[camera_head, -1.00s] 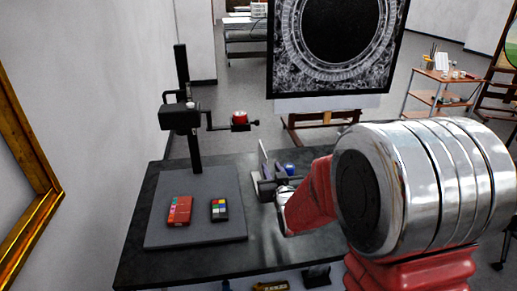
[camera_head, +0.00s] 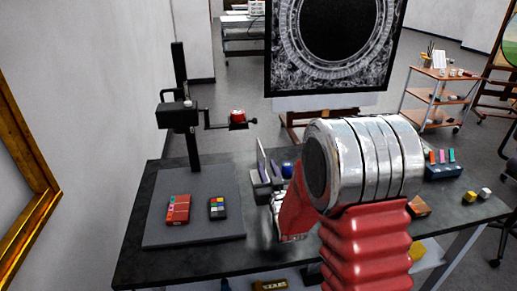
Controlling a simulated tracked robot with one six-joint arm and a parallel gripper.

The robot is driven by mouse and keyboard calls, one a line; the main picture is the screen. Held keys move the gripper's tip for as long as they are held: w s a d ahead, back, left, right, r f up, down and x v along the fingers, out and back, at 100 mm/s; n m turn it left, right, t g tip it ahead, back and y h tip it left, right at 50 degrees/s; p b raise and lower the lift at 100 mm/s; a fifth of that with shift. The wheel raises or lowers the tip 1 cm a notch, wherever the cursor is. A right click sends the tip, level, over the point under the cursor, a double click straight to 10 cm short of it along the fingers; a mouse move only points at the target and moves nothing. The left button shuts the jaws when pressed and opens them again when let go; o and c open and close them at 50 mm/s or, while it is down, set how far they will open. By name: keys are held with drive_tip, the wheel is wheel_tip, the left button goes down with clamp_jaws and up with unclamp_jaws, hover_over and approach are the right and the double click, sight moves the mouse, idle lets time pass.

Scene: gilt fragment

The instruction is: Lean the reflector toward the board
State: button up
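The reflector (camera_head: 262,157) appears to be the thin pale panel that stands nearly upright, seen almost edge-on, just right of the board. The board (camera_head: 194,232) is a flat grey slab on the dark table, with a red case (camera_head: 178,209) and a small colour chart (camera_head: 217,208) lying on it. My gripper (camera_head: 264,189) is at the lower part of the panel, beside the board's right edge. My red and silver arm comes in from the right and partly hides it. I cannot tell whether its fingers are open, or touch the panel.
A black copy stand (camera_head: 190,120) with a red-topped part on its side arm rises behind the board. A blue object (camera_head: 287,169) is right behind the panel. A dark rack with coloured pieces (camera_head: 442,168) and small blocks (camera_head: 477,195) are on the table's right.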

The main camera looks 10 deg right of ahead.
sight(259, 147)
drive_tip(key=w, duration=1.2)
drive_tip(key=shift+w+a, duration=0.15)
drive_tip(key=shift+w, duration=0.2)
drive_tip(key=shift+c, duration=0.5)
clamp_jaws()
idle(0.6)
